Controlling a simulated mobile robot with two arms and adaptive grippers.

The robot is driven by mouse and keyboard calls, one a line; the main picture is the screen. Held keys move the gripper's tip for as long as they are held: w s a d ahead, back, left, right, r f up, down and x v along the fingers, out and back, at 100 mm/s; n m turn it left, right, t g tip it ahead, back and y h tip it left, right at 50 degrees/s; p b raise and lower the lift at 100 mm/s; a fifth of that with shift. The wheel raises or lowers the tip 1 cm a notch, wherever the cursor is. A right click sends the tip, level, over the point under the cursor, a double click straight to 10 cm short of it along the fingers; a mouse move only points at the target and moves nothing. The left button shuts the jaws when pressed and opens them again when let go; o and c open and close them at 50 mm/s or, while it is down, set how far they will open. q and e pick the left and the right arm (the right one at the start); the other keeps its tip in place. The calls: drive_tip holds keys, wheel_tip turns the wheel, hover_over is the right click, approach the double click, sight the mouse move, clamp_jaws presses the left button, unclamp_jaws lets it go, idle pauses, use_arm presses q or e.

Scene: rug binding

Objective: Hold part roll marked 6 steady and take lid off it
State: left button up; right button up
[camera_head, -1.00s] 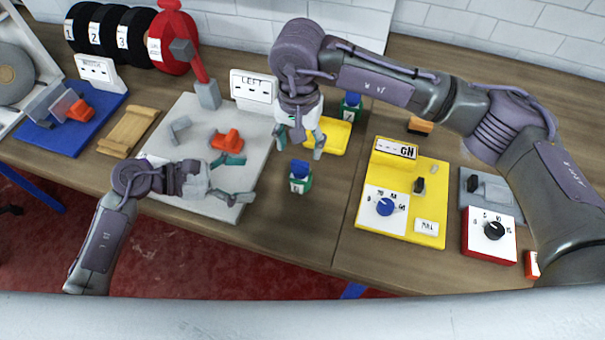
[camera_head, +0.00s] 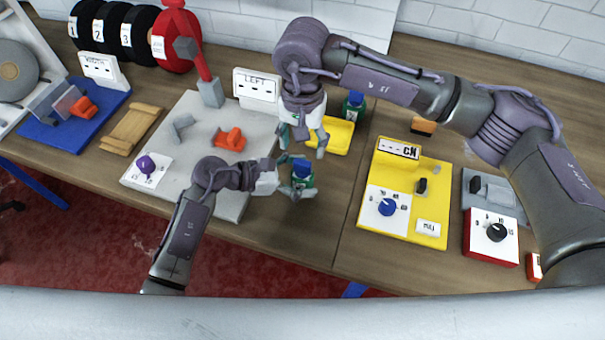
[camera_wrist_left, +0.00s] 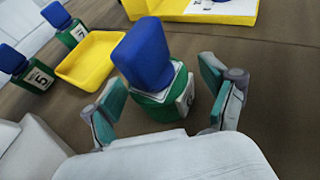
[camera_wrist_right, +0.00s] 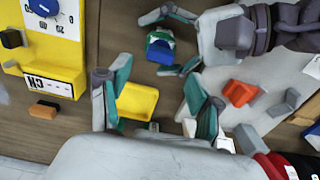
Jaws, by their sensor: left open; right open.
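A green part roll with a blue lid (camera_head: 302,172) stands upright on the wooden bench. Its label is too partly hidden to read. It also shows in the left wrist view (camera_wrist_left: 150,62), lid on, and in the right wrist view (camera_wrist_right: 160,47). My left gripper (camera_head: 294,179) is open with its fingers on either side of this roll; in the left wrist view gaps show between the fingers and the roll. My right gripper (camera_head: 302,142) is open and empty, pointing down above and just behind the roll, near the yellow tray (camera_head: 344,138).
More green rolls with blue lids, one marked 5 (camera_wrist_left: 38,78), stand by the yellow tray. A grey board (camera_head: 190,145) with an orange clamp (camera_head: 230,139) lies left. A yellow control panel (camera_head: 430,195) stands right. Bare bench lies in front of the roll.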

sight(302, 162)
use_arm(q)
drive_tip(key=shift+c, duration=0.3)
clamp_jaws()
use_arm(e)
drive_tip(key=c, duration=0.3)
drive_tip(key=m, duration=0.2)
drive_tip(key=r+m, duration=0.1)
drive_tip(key=m, duration=0.3)
drive_tip(key=r+m, duration=0.1)
drive_tip(key=m, duration=0.1)
drive_tip(key=shift+r+m, duration=0.1)
drive_tip(key=shift+m, duration=0.3)
drive_tip(key=m, duration=0.2)
drive_tip(key=r+m, duration=0.1)
drive_tip(key=m, duration=0.1)
wheel_tip(302, 162, down, 11)
drive_tip(key=m, duration=0.5)
